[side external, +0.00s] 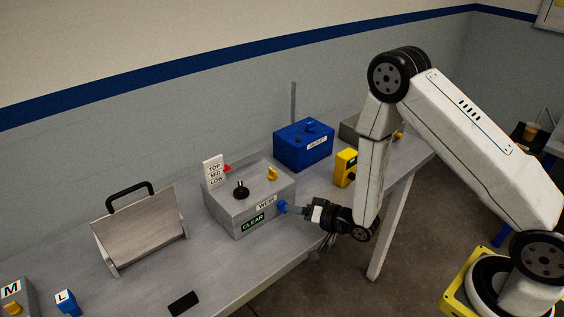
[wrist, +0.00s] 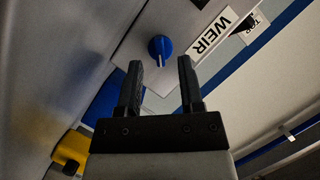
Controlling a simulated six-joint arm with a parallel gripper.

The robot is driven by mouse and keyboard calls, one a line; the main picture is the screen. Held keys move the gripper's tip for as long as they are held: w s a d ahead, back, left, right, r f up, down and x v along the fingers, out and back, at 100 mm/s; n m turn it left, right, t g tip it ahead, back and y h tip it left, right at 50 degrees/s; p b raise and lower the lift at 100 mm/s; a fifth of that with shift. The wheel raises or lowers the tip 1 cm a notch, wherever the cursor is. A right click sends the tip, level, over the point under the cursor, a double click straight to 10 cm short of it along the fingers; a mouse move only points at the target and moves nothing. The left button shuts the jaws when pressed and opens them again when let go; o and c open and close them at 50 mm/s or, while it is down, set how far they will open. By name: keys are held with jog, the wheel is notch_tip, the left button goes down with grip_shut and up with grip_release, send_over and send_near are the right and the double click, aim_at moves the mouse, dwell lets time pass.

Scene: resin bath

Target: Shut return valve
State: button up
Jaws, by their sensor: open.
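No label reading "return" is legible, so I cannot tell which control is the return valve. A grey box (side external: 240,205) has a blue knob (side external: 282,207) on its front face by a WEIR label (side external: 266,203). On the box top are a black knob (side external: 241,189) and a yellow knob (side external: 272,174). My gripper (side external: 297,210) is open and empty. In the wrist view its fingertips (wrist: 160,72) are spread just short of the blue knob, apparently not touching it.
A TOP/MID/LOW card (side external: 214,171) with a red pointer stands at the box's back. A blue box (side external: 303,146) and a yellow box (side external: 345,167) stand behind my gripper. A black-handled panel (side external: 140,232) stands left. The bench front edge runs below my gripper.

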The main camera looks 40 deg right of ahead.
jog(key=shift+x, duration=0.8)
grip_shut()
jog(key=shift+n, duration=0.3)
jog(key=n+h, duration=0.1)
jog(key=n, duration=0.1)
jog(key=shift+a+r+n+g+h, duration=0.15)
jog(key=shift+a+n+g+h, duration=0.15)
jog(key=shift+n+h, duration=1.2)
jog(key=shift+n, duration=0.3)
